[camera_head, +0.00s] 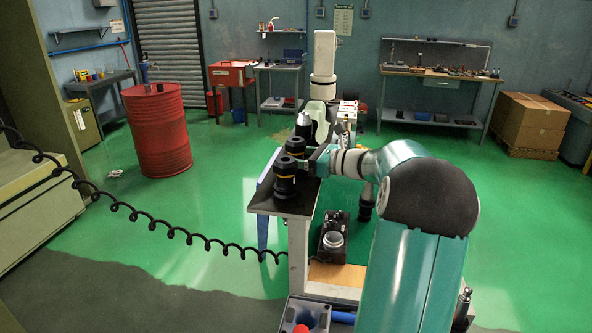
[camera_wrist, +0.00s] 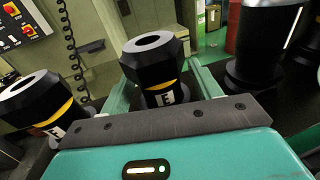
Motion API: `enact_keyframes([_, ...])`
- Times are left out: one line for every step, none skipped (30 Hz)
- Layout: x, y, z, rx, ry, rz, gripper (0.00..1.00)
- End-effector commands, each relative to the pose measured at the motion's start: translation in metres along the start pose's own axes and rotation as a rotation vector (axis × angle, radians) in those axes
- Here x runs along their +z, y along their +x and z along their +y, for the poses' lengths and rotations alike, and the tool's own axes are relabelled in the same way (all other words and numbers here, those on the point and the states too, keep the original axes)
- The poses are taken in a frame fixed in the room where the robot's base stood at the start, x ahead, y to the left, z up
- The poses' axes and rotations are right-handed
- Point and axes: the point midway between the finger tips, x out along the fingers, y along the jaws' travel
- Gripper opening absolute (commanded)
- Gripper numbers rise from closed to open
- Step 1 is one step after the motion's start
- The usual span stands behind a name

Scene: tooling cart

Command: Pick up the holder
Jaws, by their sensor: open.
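A black holder (camera_wrist: 152,62) with a hexagonal top, yellow ring and white "E" label stands upright between my gripper's fingers (camera_wrist: 160,82) in the wrist view. The fingers are open, one on each side of it; I cannot tell whether either touches it. In the head view my gripper (camera_head: 307,165) reaches in from the right at the cart's top. The holder there seems to be the second one back (camera_head: 295,146), partly hidden. A similar holder (camera_head: 286,178) stands in front of it and shows at left in the wrist view (camera_wrist: 36,100).
The cart top (camera_head: 263,203) is narrow and bare at its near left corner. A larger black item (camera_wrist: 265,45) stands close to the right finger. A red drum (camera_head: 157,135) stands on the floor beyond. A coiled black cable (camera_head: 150,223) hangs across the left.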

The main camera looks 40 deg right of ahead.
Motion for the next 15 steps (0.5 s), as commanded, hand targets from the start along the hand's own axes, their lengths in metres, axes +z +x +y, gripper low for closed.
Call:
enact_keyframes([-0.0001, 0.0007, -0.0002, -0.001, 0.000, 0.000, 0.63])
enact_keyframes([-0.0001, 0.0006, -0.0002, -0.001, 0.000, 0.000, 0.63])
enact_keyframes([-0.0002, 0.0004, -0.0002, -0.001, 0.000, 0.000, 0.63])
enact_keyframes([-0.0002, 0.0004, -0.0002, -0.001, 0.000, 0.000, 0.63])
enact_keyframes([-0.0002, 0.0003, -0.0002, -0.001, 0.000, 0.000, 0.63])
enact_keyframes([-0.0002, 0.0002, -0.0001, -0.001, 0.000, 0.000, 0.59])
enact_keyframes([-0.0002, 0.0002, -0.0001, 0.000, 0.000, 0.000, 0.53])
enact_keyframes([-0.0002, 0.0002, -0.0001, 0.000, 0.000, 0.000, 0.47])
enact_keyframes([-0.0002, 0.0001, -0.0001, 0.000, 0.000, 0.000, 0.40])
enact_keyframes([-0.0002, 0.0001, -0.0001, 0.000, 0.000, 0.000, 0.34])
enact_keyframes([-0.0002, 0.0001, -0.0001, 0.000, 0.000, 0.000, 0.28])
enact_keyframes([-0.0002, 0.0001, -0.0001, 0.000, 0.000, 0.000, 0.20])
enact_keyframes([-0.0002, 0.0000, -0.0001, 0.000, 0.000, 0.000, 0.14])
enact_keyframes([-0.0002, 0.0000, -0.0001, 0.000, 0.000, 0.000, 0.08])
enact_keyframes([-0.0002, 0.0000, -0.0001, 0.000, 0.000, 0.000, 0.00])
